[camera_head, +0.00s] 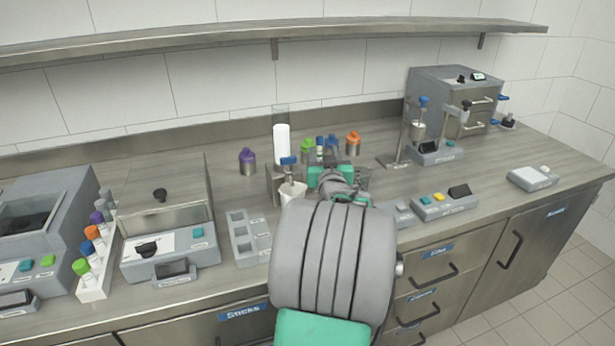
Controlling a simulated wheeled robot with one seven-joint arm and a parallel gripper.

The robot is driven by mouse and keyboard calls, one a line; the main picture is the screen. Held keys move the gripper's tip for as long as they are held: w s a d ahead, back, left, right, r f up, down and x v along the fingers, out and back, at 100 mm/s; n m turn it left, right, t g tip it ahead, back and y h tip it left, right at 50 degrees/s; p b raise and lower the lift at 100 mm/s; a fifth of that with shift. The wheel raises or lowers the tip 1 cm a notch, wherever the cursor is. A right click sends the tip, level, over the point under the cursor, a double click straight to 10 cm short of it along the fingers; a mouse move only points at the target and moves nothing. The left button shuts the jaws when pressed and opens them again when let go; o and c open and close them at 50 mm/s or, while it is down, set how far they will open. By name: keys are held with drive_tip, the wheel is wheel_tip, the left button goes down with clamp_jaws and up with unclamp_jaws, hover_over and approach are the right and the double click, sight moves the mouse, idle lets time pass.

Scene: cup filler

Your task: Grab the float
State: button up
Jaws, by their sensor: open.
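A white cylinder (282,147) stands upright inside a clear tube at the middle of the bench. In front of it, a blue-topped piece (289,161) stands over a white cup (292,196) in a grey holder. No part is labelled as the float, and I cannot tell for sure which it is. My gripper (327,157) is open, just right of the tube and the blue-topped piece. My arm, seen from behind, hides much of the gripper and the bench under it. I see nothing between the jaws.
Purple (247,161), green (307,150) and orange-capped (352,143) bottles stand near the gripper. A grey slotted block (249,238) lies left of my arm, and a metal stand (400,145) is to the right. A shelf (270,36) runs above. The bench's right side has free room.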

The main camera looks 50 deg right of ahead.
sight(320, 142)
drive_tip(key=p+x, duration=0.1)
drive_tip(key=x, duration=0.7)
drive_tip(key=shift+w+a+f, duration=0.1)
drive_tip(key=shift+c, duration=0.6)
clamp_jaws()
idle(0.5)
